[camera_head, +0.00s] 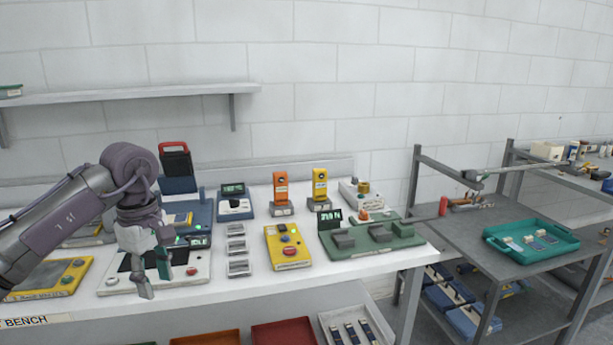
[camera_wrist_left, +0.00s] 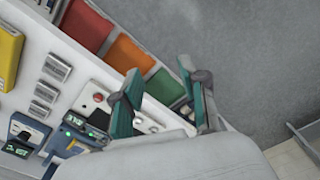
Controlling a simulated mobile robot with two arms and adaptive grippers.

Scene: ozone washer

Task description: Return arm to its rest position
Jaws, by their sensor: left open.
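My left gripper (camera_head: 152,282) comes in from the left in the head view and hangs with its fingers pointing down over the front left part of the white bench (camera_head: 330,284). In the left wrist view its two teal fingers (camera_wrist_left: 165,100) stand apart with nothing between them. A white panel device with a red button (camera_head: 190,271) sits on the bench under and behind the gripper; part of it is hidden by the fingers. My right gripper is in neither view.
A yellow box with a red button (camera_head: 289,247) and a green fixture (camera_head: 372,240) stand to the right on the bench. A blue device with a raised red-edged lid (camera_head: 177,165) stands behind the gripper. Coloured bins (camera_head: 284,333) sit below the front edge. A grey cart holds a teal tray (camera_head: 531,256).

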